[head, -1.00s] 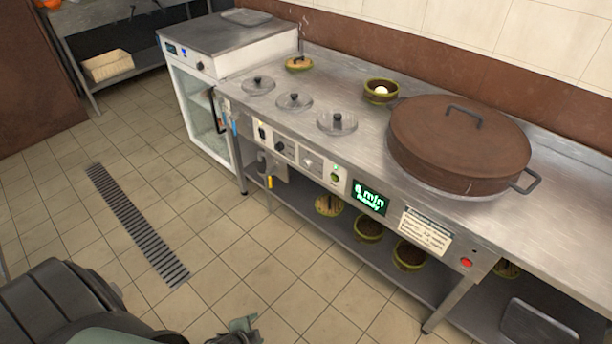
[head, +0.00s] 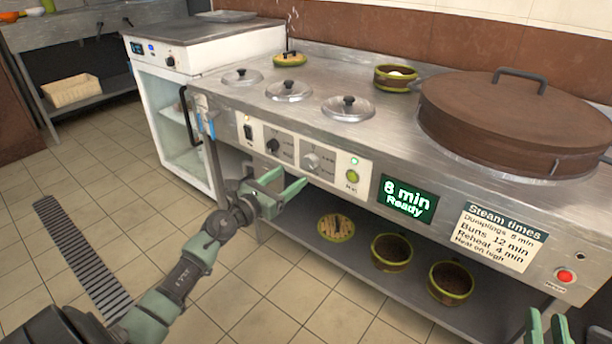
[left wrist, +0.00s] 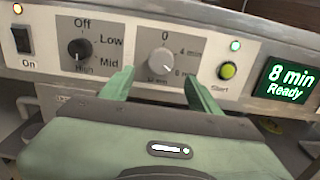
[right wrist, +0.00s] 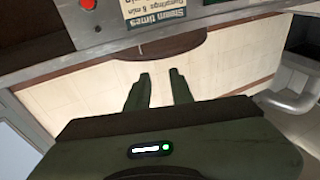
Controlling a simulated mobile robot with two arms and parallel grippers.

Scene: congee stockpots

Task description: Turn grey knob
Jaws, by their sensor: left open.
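The grey knob (head: 312,161) is a round timer dial on the white control panel at the front of the counter, with a "0" above it. In the left wrist view the grey knob (left wrist: 161,62) lies just ahead, between the lines of my two fingers. My left gripper (head: 291,181) is open and empty, a little below and in front of the knob. In the left wrist view its fingers (left wrist: 157,82) are apart; I cannot tell whether they touch the panel. My right gripper (head: 546,324) is at the bottom right, fingers apart and empty.
A black heat knob (head: 272,146) and a switch (head: 248,132) are left of the grey knob. The green start button (head: 352,176) and an "8 min Ready" display (head: 408,199) are right. A red button (head: 565,276) is further right. Bowls stand on the lower shelf.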

